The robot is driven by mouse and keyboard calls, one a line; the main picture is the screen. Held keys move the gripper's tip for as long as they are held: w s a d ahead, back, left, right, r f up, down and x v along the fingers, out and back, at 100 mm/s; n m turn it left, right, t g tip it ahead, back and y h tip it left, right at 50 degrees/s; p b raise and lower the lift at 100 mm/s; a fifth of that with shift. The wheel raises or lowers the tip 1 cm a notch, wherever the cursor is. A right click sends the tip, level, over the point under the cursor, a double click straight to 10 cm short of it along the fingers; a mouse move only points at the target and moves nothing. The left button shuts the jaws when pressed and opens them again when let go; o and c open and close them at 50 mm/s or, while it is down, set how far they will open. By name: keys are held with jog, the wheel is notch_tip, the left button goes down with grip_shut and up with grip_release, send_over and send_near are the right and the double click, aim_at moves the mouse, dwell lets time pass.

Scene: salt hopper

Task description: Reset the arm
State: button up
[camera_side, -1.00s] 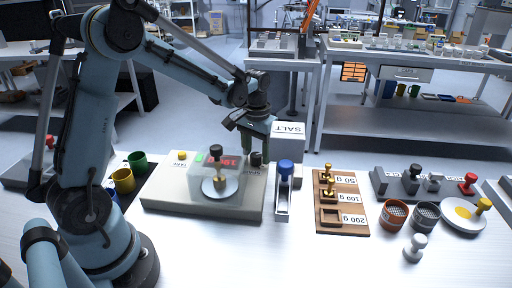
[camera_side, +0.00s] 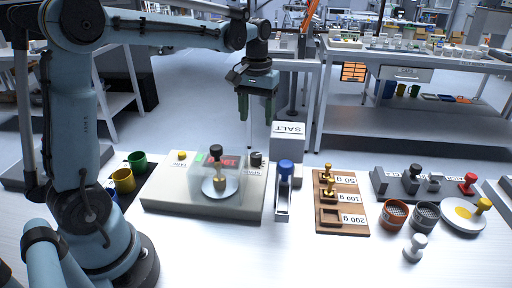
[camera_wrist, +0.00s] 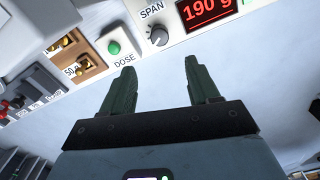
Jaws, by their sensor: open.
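My gripper (camera_side: 257,108) is raised above the back of the bench, its two green fingers pointing down. It is open and empty, and in the wrist view the fingers (camera_wrist: 160,82) stand apart with only the pale bench side between them. Below and to the left of it is the scale (camera_side: 160,190), with a brass weight (camera_side: 220,184) on its round pan under a clear cover.
A wooden weight tray (camera_side: 352,222) holds brass weights, with the 200 g slot empty. Green (camera_side: 138,161) and yellow (camera_side: 123,180) cups stand left of the scale. Sieve cups (camera_side: 394,215) and a plate are at right. Air around the gripper is clear.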

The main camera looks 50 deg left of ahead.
aim_at(257, 154)
jog(key=shift+w+f+m, duration=0.2)
jog(key=shift+f+m, duration=0.4)
jog(key=shift+f, duration=0.1)
jog(key=shift+r, duration=0.1)
dwell(0.6)
jog(key=shift+n, duration=0.6)
jog(key=f, duration=0.9)
jog(key=shift+s+f, duration=0.2)
jog(key=shift+f, duration=0.15)
jog(key=shift+f+m, duration=0.15)
jog(key=shift+m, duration=0.75)
